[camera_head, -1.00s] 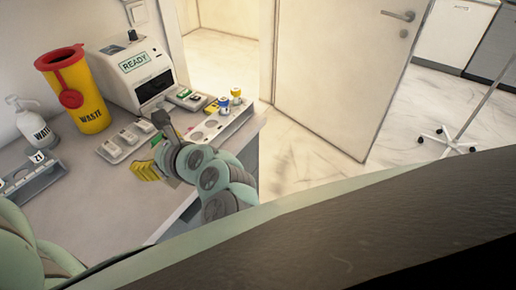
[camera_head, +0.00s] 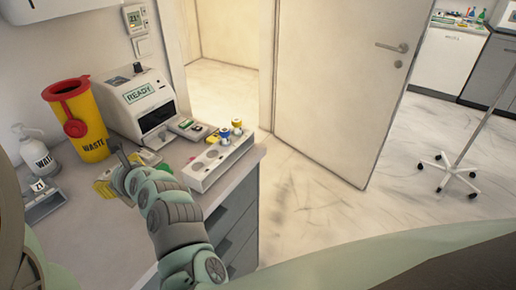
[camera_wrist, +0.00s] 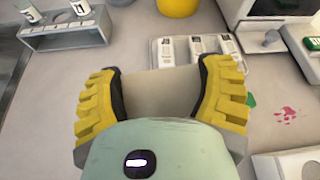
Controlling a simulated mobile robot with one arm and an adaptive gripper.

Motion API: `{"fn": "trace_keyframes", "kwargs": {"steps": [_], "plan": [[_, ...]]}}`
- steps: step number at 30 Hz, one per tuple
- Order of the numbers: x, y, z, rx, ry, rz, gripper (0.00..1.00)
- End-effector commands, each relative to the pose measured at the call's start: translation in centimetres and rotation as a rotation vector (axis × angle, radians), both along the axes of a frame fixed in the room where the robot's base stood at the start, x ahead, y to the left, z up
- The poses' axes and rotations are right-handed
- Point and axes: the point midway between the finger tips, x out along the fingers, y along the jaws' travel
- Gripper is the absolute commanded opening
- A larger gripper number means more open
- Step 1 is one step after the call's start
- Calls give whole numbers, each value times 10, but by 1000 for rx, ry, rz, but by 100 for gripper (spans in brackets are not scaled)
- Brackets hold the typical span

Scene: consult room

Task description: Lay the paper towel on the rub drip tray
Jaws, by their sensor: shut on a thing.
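My gripper (camera_head: 108,184) is low over the counter, left of the white rack. In the wrist view its yellow fingers (camera_wrist: 160,80) are apart, with a pale, plain piece between them that looks like the paper towel (camera_wrist: 160,95). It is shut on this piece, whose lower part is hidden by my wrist. I cannot surely pick out the rub drip tray in either view. A white pump bottle (camera_head: 36,150) stands at the counter's left, against the wall.
The counter (camera_head: 92,235) also holds a yellow waste bin (camera_head: 92,130), a machine reading READY (camera_head: 140,105) and a white rack (camera_head: 215,160) with vials. A grey tube rack (camera_wrist: 62,40) and a cassette tray (camera_wrist: 158,58) lie beyond my gripper. A red stain (camera_wrist: 286,114) marks the counter.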

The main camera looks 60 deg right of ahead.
Motion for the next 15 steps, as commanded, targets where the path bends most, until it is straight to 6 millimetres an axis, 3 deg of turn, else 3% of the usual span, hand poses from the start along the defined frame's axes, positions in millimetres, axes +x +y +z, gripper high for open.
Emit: {"fn": "trace_keyframes", "kwargs": {"steps": [6, 11, 15], "plan": [[28, 7, -1, -1, -2, 5, 53], [34, 9, -6, 0, 1, 4, 53], [34, 10, -27, 1, 2, 6, 53]]}}
